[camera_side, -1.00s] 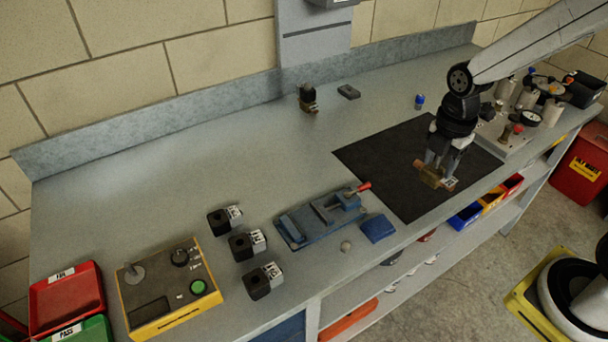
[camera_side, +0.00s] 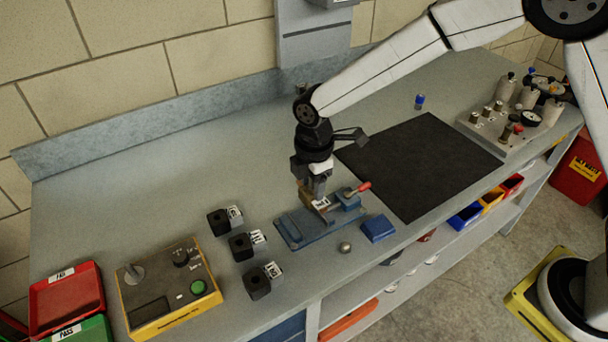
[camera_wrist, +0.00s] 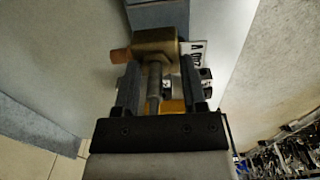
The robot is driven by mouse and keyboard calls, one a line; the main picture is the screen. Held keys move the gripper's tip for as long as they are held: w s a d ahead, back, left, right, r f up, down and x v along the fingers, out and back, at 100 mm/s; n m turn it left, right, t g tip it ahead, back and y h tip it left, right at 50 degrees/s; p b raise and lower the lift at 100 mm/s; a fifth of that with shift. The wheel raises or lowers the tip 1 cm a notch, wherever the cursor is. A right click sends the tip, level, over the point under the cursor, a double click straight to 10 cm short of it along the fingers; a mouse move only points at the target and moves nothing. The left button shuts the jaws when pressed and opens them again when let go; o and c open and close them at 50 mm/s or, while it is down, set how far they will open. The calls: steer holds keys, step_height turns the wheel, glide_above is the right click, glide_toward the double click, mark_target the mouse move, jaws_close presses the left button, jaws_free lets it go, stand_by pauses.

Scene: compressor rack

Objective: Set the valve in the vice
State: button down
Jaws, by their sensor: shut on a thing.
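The blue vice (camera_side: 295,229) with a red handle (camera_side: 361,187) stands on the bench, front middle in the side view. My gripper (camera_side: 318,196) points down over the vice, shut on the brass valve (camera_side: 309,199). In the wrist view my gripper's fingers (camera_wrist: 157,85) stand on either side of the valve's stem. I cannot tell whether the valve touches the jaws.
Several black blocks with white labels (camera_side: 249,245) stand left of the vice. A small ball (camera_side: 345,247) and a blue block (camera_side: 378,229) lie by its front right. A yellow test box (camera_side: 168,290) stands at front left. The black mat (camera_side: 420,165) is bare.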

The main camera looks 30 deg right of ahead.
mark_target(309, 190)
steer(key=shift+w+a+f, duration=0.1)
steer(key=shift+a, duration=0.35)
steer(key=shift+f, duration=0.1)
steer(key=shift+f, duration=1.85)
steer(key=shift+f, duration=1.45)
jaws_free()
stand_by(0.3)
steer(key=shift+r, duration=0.1)
steer(key=shift+r, duration=3.4)
